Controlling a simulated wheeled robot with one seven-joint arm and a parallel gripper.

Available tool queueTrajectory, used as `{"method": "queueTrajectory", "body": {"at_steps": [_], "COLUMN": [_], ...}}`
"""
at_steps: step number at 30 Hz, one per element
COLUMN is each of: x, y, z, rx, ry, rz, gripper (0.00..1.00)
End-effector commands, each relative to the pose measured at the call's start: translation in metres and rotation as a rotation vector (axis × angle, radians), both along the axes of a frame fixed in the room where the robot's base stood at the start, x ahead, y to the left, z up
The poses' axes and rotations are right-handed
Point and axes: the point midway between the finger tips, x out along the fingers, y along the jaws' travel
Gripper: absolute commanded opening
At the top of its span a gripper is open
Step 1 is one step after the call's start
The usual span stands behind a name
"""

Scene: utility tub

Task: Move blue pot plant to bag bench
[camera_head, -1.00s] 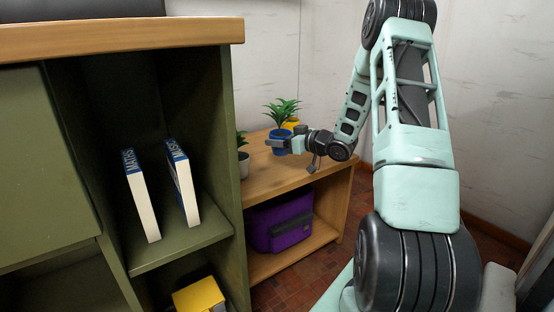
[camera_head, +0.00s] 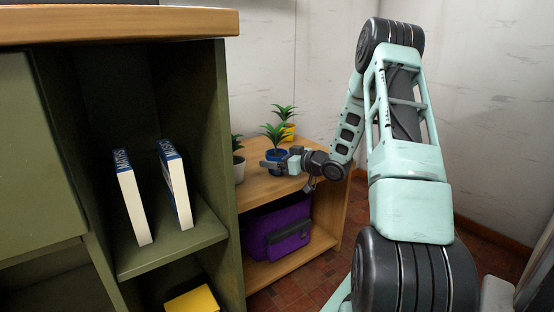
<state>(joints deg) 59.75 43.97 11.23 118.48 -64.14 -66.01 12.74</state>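The blue pot plant (camera_head: 277,154) is upright at the wooden bag bench (camera_head: 258,190), with its green leaves clear above the rim. My gripper (camera_head: 274,163) reaches in from the right at pot height, with a finger across the near side of the pot. It appears shut on the pot; the far finger is hidden. The pot's base is partly covered by the gripper, so I cannot tell whether it touches the bench top.
A yellow pot plant (camera_head: 289,130) stands behind the blue one, and a white pot plant (camera_head: 238,168) stands left. A purple bag (camera_head: 280,232) lies on the lower shelf. A green cabinet (camera_head: 222,130) with books (camera_head: 174,185) flanks the bench on the left.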

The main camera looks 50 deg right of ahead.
Motion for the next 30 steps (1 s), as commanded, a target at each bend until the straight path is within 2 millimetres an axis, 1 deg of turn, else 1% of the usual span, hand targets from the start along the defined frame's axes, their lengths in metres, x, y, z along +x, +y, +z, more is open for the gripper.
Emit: {"method": "queueTrajectory", "body": {"at_steps": [4,6,8,11,18,21,25,30], "x": [0.000,0.000,-0.006,-0.021,-0.071,-0.089,-0.107,-0.117], "y": [0.000,0.000,-0.001,-0.003,-0.010,-0.012,-0.015,-0.015], "z": [0.001,0.004,0.005,0.009,0.018,0.020,0.021,0.021], "rx": [0.000,-0.001,0.001,0.000,0.001,0.003,0.001,0.001], "ry": [0.000,-0.001,0.001,0.002,0.001,0.001,0.001,0.000], "rz": [0.000,0.000,-0.001,-0.002,-0.003,-0.002,-0.001,0.000], "gripper": [0.86,0.86,0.86,0.86,0.86,0.86,0.86,0.86]}}
